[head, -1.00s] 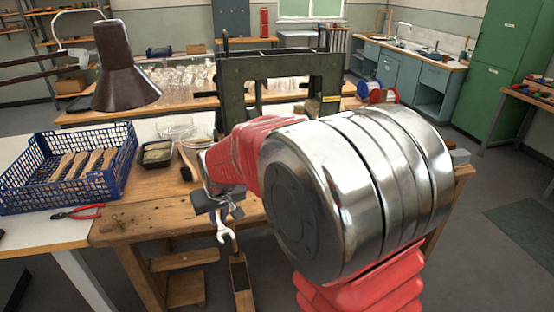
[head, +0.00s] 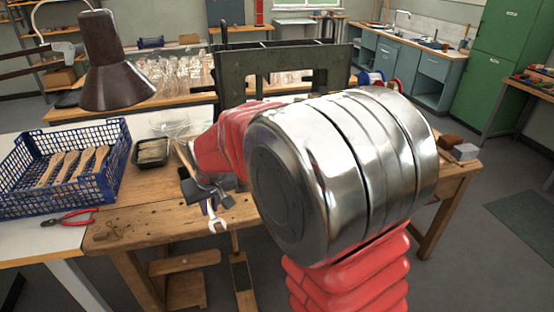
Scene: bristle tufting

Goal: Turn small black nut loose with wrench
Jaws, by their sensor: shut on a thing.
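I cannot tell whether the wrench touches the bench. The small black nut cannot be made out. A dark green metal frame machine (head: 230,75) stands on the bench behind my arm, partly hidden by it.
A blue crate (head: 112,185) with wooden brush handles stands at left, beside red pliers (head: 66,218) and a black tray (head: 152,153). A brown lamp (head: 112,65) hangs over the left. Blocks (head: 464,152) lie at the bench's right end. The bench's front left is mostly clear.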

